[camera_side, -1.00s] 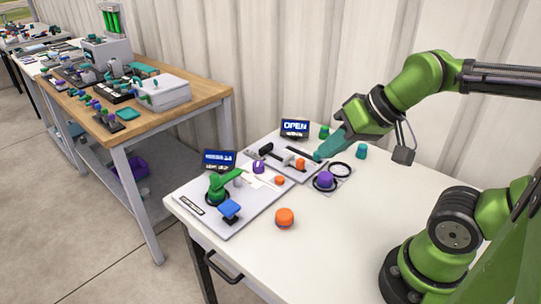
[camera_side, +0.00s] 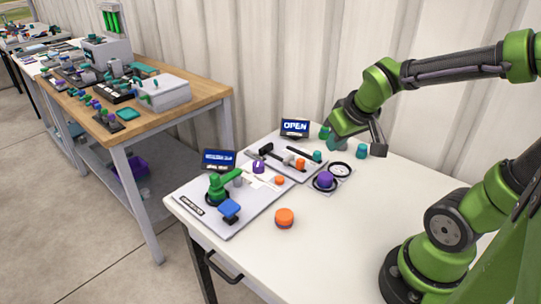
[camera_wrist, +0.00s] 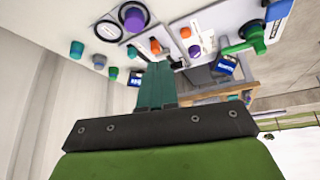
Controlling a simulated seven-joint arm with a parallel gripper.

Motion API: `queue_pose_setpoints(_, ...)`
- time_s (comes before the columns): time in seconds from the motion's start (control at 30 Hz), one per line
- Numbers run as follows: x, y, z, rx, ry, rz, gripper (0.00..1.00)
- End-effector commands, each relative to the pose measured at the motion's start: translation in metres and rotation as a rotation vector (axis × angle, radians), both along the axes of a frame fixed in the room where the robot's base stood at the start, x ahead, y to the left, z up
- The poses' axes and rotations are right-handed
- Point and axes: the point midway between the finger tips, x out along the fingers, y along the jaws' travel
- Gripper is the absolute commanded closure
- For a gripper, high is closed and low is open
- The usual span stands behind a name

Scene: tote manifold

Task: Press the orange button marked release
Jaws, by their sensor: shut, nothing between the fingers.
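Orange buttons show on the panels: one (camera_side: 300,163) on the rear panel and a smaller one (camera_side: 279,180) on the front panel. In the wrist view, two orange buttons (camera_wrist: 155,46) (camera_wrist: 184,32) lie beyond my fingertips. My gripper (camera_side: 337,145) is shut and empty behind the rear panel, near the wall; my wrist partly hides it. Its teal fingers also show in the wrist view (camera_wrist: 158,68).
An "OPEN" screen (camera_side: 295,128) stands behind the rear panel. A purple knob (camera_side: 324,180), a black ring (camera_side: 340,170), teal knobs (camera_side: 317,156) (camera_side: 361,151) and a green lever (camera_side: 222,183) stand around. The table's right front is clear.

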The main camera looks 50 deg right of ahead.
Motion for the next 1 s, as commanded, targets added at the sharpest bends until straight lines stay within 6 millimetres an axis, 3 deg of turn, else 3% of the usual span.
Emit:
queue_pose_setpoints(0.03,0.011,-0.021,-0.009,-0.082,0.025,0.027,1.00)
queue_pose_setpoints(0.1,0.028,-0.044,-0.017,-0.194,0.037,0.099,1.00)
queue_pose_setpoints(0.2,0.057,-0.067,-0.029,-0.325,0.035,0.248,1.00)
queue_pose_setpoints(0.3,0.086,-0.076,-0.043,-0.413,0.008,0.433,1.00)
queue_pose_setpoints(0.5,0.131,-0.051,-0.065,-0.478,-0.107,0.834,1.00)
queue_pose_setpoints(0.7,0.147,-0.008,-0.062,-0.497,-0.220,1.123,1.00)
queue_pose_setpoints(1.0,0.146,0.002,-0.060,-0.483,-0.252,1.171,1.00)
